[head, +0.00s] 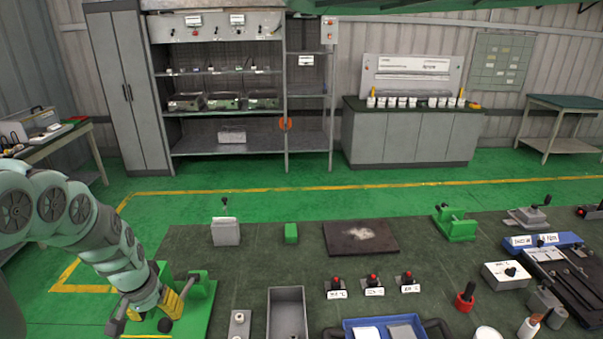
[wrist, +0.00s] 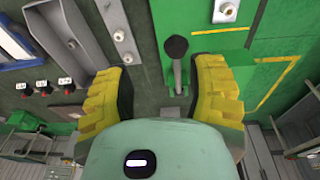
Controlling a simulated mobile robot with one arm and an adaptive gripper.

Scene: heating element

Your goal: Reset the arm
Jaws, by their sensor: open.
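My gripper (head: 148,310) is at the lower left of the head view, low over a green fixture (head: 203,287) at the bench's left end. In the wrist view my gripper (wrist: 160,80) is open, with its yellow ridged fingers apart. A lever with a black ball knob (wrist: 176,48) appears between and just beyond the fingers, on the green fixture (wrist: 195,20). The knob also shows in the head view (head: 165,324). The fingers look empty; whether either touches the lever I cannot tell.
The dark bench top (head: 270,265) holds a grey tray (head: 287,312), a blue tray (head: 350,325), several red-button switches (head: 373,282), a grey box with a lever (head: 226,232) and a small green block (head: 291,232). Shelves (head: 245,140) stand behind. Green floor (head: 280,200) is clear between.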

